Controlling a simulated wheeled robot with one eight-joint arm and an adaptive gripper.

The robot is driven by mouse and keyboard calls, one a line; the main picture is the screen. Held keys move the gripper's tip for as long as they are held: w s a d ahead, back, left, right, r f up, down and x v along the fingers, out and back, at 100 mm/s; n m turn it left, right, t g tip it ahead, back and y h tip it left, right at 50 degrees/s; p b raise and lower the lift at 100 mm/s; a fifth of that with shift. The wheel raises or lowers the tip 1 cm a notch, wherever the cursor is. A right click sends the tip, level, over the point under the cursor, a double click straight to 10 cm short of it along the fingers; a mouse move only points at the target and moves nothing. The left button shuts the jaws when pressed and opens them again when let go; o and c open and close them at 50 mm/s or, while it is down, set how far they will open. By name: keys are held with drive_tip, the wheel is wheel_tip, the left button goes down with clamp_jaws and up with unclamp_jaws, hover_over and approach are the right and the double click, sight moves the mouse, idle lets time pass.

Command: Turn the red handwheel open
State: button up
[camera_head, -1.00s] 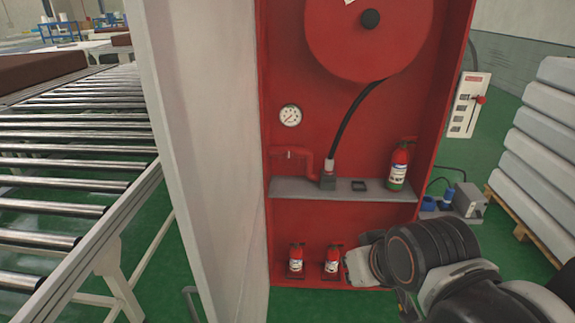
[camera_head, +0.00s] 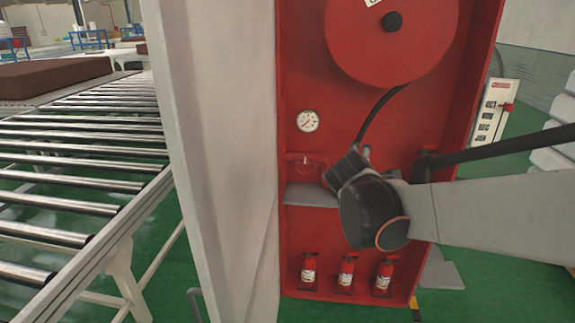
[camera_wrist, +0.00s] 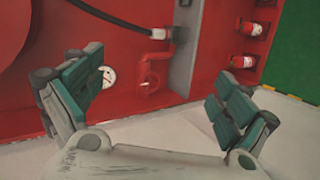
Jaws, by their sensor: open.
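The red handwheel (camera_wrist: 149,76) shows in the wrist view as a thin ring on a red pipe, against the red cabinet back. In the head view the handwheel (camera_head: 305,160) is small, above the grey shelf. My gripper (camera_wrist: 157,88) is open and empty, its green-grey fingers spread wide on either side of the handwheel in the picture. It appears apart from the wheel. In the head view my gripper (camera_head: 343,168) is just right of the handwheel, in front of the shelf, and hides the pipe's lower end and hose joint.
The red cabinet (camera_head: 300,235) has a white open door (camera_head: 225,150) at its left. A gauge (camera_head: 307,121) and hose reel (camera_head: 395,50) are above. Several extinguishers (camera_head: 347,274) stand below. A roller conveyor (camera_head: 80,180) runs at far left.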

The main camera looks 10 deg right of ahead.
drive_tip(key=w+a+f+n+t+b, duration=0.1)
drive_tip(key=w+f+n+t, duration=0.2)
drive_tip(key=w, duration=0.4)
drive_tip(key=w+a+f+n+b, duration=0.1)
drive_tip(key=w+a+f+n, duration=0.1)
drive_tip(key=w+n, duration=0.4)
drive_tip(key=n+t+b, duration=0.2)
drive_tip(key=n+t, duration=0.1)
drive_tip(key=n, duration=0.7)
approach(304, 168)
drive_tip(key=shift+y, duration=0.3)
drive_tip(key=b+x, duration=0.2)
drive_tip(key=x, duration=0.3)
drive_tip(key=b+x, duration=0.1)
drive_tip(key=x, duration=0.5)
drive_tip(key=shift+s+d+b, duration=0.15)
drive_tip(key=shift+d+b, duration=0.1)
drive_tip(key=shift+b, duration=0.1)
drive_tip(key=c, duration=1)
